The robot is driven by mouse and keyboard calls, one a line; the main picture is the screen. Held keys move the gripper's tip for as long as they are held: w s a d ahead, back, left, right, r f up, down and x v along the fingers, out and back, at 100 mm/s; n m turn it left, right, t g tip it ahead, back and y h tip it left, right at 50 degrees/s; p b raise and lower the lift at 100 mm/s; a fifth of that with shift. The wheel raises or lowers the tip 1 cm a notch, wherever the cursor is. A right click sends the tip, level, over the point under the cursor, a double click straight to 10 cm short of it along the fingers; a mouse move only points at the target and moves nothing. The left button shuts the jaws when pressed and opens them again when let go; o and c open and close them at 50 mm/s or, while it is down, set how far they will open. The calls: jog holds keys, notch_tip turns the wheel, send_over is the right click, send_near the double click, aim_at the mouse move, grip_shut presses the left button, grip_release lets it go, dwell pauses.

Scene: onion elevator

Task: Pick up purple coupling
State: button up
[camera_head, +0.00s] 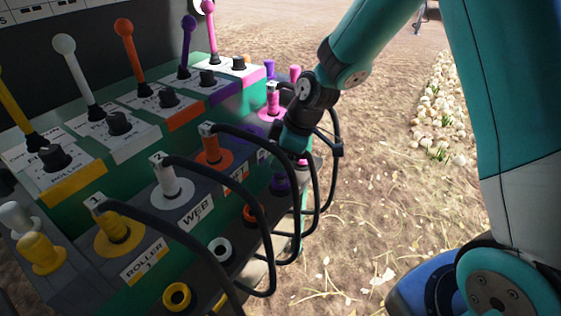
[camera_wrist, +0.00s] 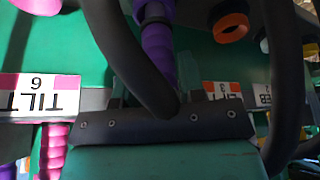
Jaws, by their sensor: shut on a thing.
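A thick black hose crosses in front and hides part of the grasp. In the head view, my gripper (camera_head: 296,142) is at the coupling row on the right part of the panel. A bit of purple (camera_head: 250,131) shows just left of it; the rest is hidden behind my gripper.
Pink (camera_head: 273,102), orange (camera_head: 211,148), white (camera_head: 173,183) and yellow (camera_head: 115,230) couplings stand in the row with looping black hoses. Coloured levers rise behind. Coloured sockets line the lower face. The TILT 6 label (camera_wrist: 40,95) is left in the wrist view. Open ground lies right.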

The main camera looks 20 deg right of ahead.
notch_tip(320, 180, up, 18)
jog(key=p, duration=0.2)
jog(key=shift+r, duration=0.15)
dwell(0.6)
